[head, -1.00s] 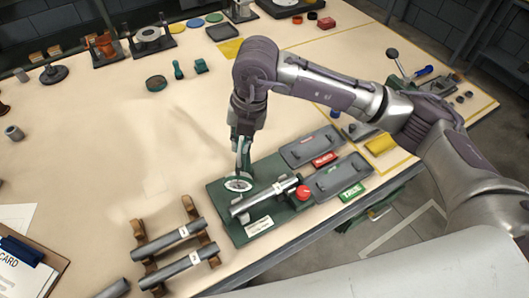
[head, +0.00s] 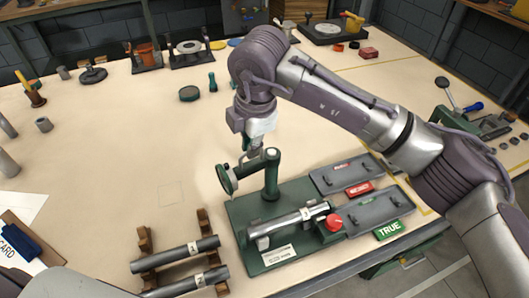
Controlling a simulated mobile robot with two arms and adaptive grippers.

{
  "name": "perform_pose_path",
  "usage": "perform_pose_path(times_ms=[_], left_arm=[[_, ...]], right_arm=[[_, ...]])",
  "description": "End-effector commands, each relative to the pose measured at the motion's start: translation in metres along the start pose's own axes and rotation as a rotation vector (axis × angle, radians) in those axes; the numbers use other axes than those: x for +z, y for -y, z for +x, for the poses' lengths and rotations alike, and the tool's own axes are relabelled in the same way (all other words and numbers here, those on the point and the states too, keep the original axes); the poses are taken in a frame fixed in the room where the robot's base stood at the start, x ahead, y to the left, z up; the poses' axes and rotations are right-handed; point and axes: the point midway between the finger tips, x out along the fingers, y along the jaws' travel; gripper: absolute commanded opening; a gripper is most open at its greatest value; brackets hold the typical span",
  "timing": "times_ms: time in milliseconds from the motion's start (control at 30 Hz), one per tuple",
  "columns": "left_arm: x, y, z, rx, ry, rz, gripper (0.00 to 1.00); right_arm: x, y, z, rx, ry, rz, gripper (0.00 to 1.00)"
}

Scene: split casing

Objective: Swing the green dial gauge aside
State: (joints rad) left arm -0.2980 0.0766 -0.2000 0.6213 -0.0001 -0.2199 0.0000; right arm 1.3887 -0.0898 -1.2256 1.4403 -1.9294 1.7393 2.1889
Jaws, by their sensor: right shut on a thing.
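The green dial gauge (head: 227,180) sits on an arm from a green post (head: 271,175) on the green base plate (head: 243,215). Its round dial is tilted and faces left, out over the plate's left edge. My right gripper (head: 253,153) comes down from above and is shut on the gauge's arm beside the post; the exact contact is partly hidden. A steel shaft (head: 288,225) lies across supports on the plate, with a red knob (head: 334,222) at its right end. My left gripper is not in view.
Two grey trays, marked with a red label (head: 359,188) and a green TRUE label (head: 389,229), lie right of the plate. Wooden racks with shafts (head: 178,255) stand at the front left. A clipboard (head: 30,245) lies far left. The table left of the gauge is clear.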

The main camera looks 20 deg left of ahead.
Motion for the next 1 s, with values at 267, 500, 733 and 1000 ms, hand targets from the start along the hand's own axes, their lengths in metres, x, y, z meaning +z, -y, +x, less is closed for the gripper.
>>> perform_pose_path(times_ms=[267, 500, 733, 1000], left_arm=[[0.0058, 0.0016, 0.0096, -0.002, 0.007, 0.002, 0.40], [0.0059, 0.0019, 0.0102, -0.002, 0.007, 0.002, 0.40], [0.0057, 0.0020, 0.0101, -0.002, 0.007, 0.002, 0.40], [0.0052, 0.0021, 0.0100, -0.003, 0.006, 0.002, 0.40]], right_arm=[[-0.0020, -0.0053, 0.0022, 0.000, 0.017, 0.076, 0.00], [-0.0021, -0.0062, 0.0017, -0.001, 0.019, 0.090, 0.00], [-0.0020, -0.0060, 0.0017, -0.001, 0.019, 0.090, 0.00], [-0.0022, -0.0060, 0.0017, -0.001, 0.018, 0.089, 0.35]])
